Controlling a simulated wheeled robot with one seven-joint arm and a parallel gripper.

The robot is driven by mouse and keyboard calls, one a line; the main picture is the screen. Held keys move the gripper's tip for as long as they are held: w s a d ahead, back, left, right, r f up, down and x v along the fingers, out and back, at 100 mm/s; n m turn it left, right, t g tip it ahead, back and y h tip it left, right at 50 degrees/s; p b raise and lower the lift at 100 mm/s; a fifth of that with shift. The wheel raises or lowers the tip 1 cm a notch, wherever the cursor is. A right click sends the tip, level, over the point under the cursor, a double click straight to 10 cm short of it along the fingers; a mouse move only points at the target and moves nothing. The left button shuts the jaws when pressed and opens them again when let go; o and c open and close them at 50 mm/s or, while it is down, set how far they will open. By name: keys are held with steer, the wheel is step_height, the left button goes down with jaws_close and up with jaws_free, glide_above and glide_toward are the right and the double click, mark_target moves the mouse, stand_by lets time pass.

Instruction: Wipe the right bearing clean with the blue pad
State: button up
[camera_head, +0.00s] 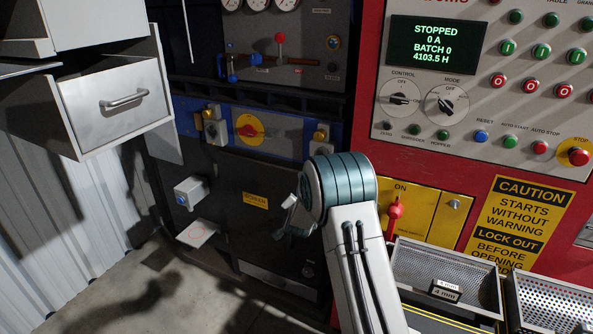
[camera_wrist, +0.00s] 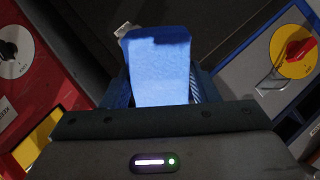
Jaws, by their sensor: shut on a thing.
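My gripper (camera_wrist: 160,82) is shut on the blue pad (camera_wrist: 158,62), which stands out between the two blue fingers in the wrist view. In the head view my arm hides most of my gripper, and the pad does not show clearly. Two grey blocks with yellow caps sit on the blue beam, a left one (camera_head: 214,130) and a right one (camera_head: 319,146) partly behind my arm. They may be the bearings; I cannot tell for sure. In the wrist view I see no clear contact between the pad and any surface.
A red rotary switch on a yellow disc (camera_head: 250,129) sits between the blocks. A grey box (camera_head: 190,192) juts from the dark panel. An open drawer (camera_head: 120,98) juts out at left. Perforated trays (camera_head: 446,272) stand at lower right, below a red lever (camera_head: 395,214).

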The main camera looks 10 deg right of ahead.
mark_target(311, 152)
steer(key=w+r+m+h, duration=0.1)
steer(key=r, duration=0.1)
steer(key=w+r+m+t+h, duration=0.1)
steer(key=r, duration=0.1)
steer(key=w+r+t+h, duration=0.1)
steer(key=r+h, duration=0.1)
steer(key=shift+w+r+m+b, duration=0.2)
steer(key=shift+r+m+b, duration=0.1)
steer(key=shift+r+m, duration=0.1)
step_height(311, 152, up, 6)
steer(key=m+h, duration=0.2)
steer(key=h, duration=0.2)
steer(key=shift+t, duration=0.3)
steer(key=shift+p+x, duration=0.75)
steer(key=shift+x, duration=2.15)
steer(key=shift+x, duration=0.9)
steer(key=shift+a, duration=0.1)
steer(key=s+d+b, duration=0.4)
steer(key=d+b, duration=0.2)
steer(key=b, duration=0.2)
